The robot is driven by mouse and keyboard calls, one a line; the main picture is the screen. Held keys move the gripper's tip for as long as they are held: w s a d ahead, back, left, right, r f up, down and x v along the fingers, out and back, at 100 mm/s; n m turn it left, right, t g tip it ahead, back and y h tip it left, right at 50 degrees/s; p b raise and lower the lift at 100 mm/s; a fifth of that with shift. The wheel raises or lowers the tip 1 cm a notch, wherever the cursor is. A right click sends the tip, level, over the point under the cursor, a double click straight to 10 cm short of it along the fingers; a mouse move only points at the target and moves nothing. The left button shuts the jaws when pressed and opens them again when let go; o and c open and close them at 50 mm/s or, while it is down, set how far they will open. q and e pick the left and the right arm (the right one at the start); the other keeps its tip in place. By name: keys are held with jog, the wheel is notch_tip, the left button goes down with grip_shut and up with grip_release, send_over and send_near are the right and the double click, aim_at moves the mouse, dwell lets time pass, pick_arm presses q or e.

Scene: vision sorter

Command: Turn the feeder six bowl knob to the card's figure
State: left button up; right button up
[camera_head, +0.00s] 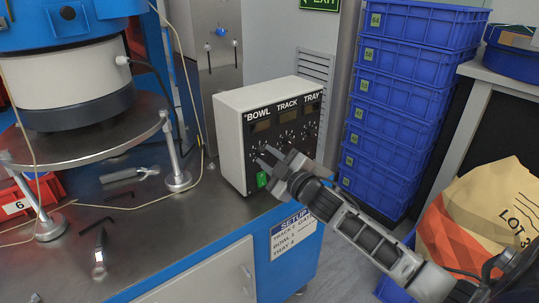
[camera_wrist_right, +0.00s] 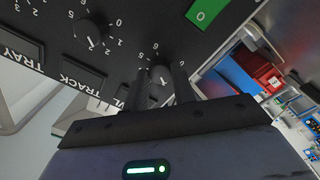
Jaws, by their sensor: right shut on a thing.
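The control box (camera_head: 232,130) is white with a black front marked BOWL, TRACK and TRAY, and stands on the bench's right end. My right gripper (camera_head: 271,160) is at the lower left of its front. In the right wrist view my right gripper (camera_wrist_right: 162,82) is shut on the bowl knob (camera_wrist_right: 160,73), one finger on each side. Numbers ring the knob, but the fingers hide its pointer. The track knob (camera_wrist_right: 92,30) is beside it. The SETUP card (camera_head: 292,232) hangs on the bench front; its bowl figure is too small to read surely. My left gripper is not in view.
A green switch (camera_head: 262,179) marked 0 is just below the gripper. The bowl feeder (camera_head: 70,80) stands at left, by a red bin (camera_head: 20,200) marked 6. Loose tools lie on the bench. Stacked blue crates (camera_head: 385,130) and an orange sack (camera_head: 480,225) are at right.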

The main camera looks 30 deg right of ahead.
jog(key=shift+n, duration=1.1)
jog(key=n, duration=0.4)
jog(key=shift+y+p, duration=0.3)
jog(key=shift+p, duration=0.05)
jog(key=shift+n, duration=0.4)
jog(key=o, duration=1)
jog(key=s+d, duration=0.1)
jog(key=s, duration=1.5)
jog(key=shift+f, duration=0.35)
